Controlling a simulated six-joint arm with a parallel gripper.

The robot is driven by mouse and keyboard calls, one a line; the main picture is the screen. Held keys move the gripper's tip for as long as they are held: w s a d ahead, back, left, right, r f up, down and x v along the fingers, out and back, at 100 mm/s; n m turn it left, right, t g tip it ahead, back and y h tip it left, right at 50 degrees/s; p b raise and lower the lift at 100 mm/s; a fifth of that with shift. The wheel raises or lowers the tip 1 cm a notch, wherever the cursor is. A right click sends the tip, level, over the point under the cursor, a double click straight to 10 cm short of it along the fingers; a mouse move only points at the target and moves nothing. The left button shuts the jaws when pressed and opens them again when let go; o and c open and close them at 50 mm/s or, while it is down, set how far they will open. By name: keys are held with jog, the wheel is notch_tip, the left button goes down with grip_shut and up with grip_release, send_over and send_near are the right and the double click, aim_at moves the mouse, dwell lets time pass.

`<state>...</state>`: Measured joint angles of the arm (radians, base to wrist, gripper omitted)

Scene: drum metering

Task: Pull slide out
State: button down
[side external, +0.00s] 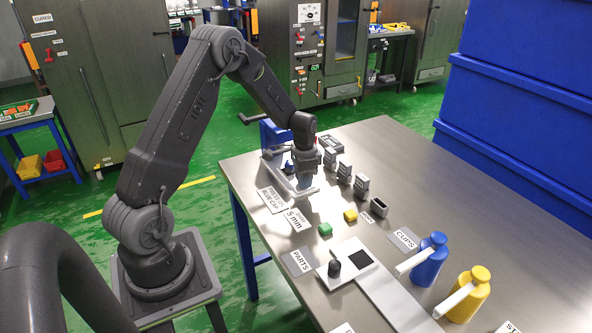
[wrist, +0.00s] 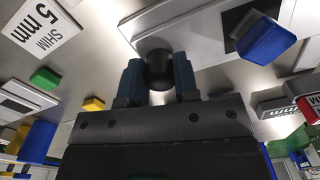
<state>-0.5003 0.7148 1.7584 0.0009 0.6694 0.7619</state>
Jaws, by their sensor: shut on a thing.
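My gripper (wrist: 157,84) is shut on a black round knob (wrist: 155,62), with one blue fingertip on each side of it in the wrist view. The knob is at the edge of a pale metal plate (wrist: 185,14), which I take for the slide's fixture. A blue cap (wrist: 265,41) sits on the fixture beside a dark opening. How far the slide is out cannot be told.
A blue upright block (side external: 272,134) stands behind the fixture. A green block (side external: 325,229) and a yellow block (side external: 350,215) lie in front. Blue (side external: 429,260) and yellow (side external: 468,294) bottles stand at the right, with bare tabletop (side external: 395,160) behind.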

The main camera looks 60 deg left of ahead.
jog(key=d, duration=0.7)
jog(key=shift+d, duration=0.2)
jog(key=c, duration=0.9)
grip_release()
jog(key=shift+o, duration=0.2)
jog(key=shift+r, duration=0.2)
notch_tip(320, 180, up, 14)
jog(key=shift+f, duration=0.25)
